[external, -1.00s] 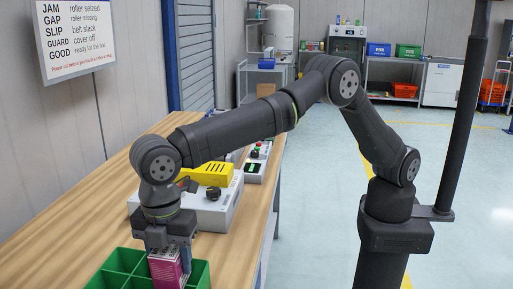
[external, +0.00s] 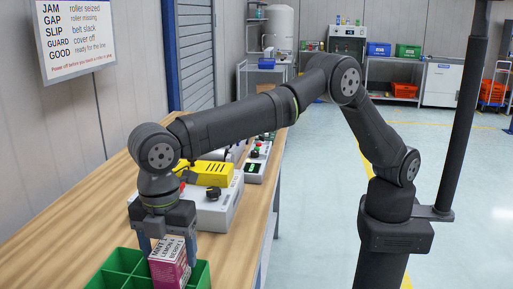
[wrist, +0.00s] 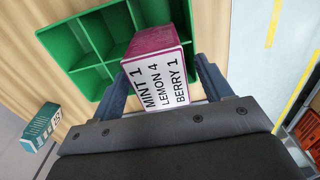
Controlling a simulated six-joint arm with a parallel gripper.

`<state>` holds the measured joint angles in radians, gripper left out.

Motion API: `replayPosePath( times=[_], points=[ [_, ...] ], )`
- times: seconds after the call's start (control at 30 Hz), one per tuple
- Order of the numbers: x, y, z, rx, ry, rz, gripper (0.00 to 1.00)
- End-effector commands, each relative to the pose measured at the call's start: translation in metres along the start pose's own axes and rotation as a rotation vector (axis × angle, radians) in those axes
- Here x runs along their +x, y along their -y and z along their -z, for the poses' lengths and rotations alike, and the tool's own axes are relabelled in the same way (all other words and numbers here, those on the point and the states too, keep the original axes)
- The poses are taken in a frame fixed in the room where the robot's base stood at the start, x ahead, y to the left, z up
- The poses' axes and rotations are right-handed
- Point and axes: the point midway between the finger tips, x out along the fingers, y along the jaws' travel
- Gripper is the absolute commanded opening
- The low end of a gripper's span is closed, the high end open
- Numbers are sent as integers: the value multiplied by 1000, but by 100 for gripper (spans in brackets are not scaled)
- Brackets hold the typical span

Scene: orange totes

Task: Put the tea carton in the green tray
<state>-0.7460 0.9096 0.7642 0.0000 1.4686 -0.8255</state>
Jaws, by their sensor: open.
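The tea carton (external: 170,270) is magenta with a white printed face reading mint, lemon and berry. It stands in the right part of the green tray (external: 108,264), slightly tilted in the external view; its lower end is hidden, so I cannot tell how deep it sits. In the wrist view the carton (wrist: 158,72) rises from the near side of the divided tray (wrist: 62,42). My gripper (external: 167,246) is open around the carton's upper end, one finger on each side, with a gap visible beside it.
A teal carton (wrist: 42,126) lies on the wooden bench at the left of the wrist view. Behind my gripper stand a grey control box (external: 217,208) with a yellow part (external: 208,173) and a smaller panel (external: 257,163). Other tray compartments look empty.

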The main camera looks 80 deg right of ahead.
Motion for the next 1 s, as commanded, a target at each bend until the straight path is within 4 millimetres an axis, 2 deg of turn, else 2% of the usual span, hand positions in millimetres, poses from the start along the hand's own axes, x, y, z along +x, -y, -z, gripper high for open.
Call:
replayPosePath(
  times=[0.2,0.43,0.63,1.0],
  points=[
    [-50,-1,1,0,-4,-4,72],
    [-88,0,0,0,-2,-2,72],
    [-99,0,0,0,-1,-1,72],
    [-97,0,0,0,0,0,72]
  ],
)
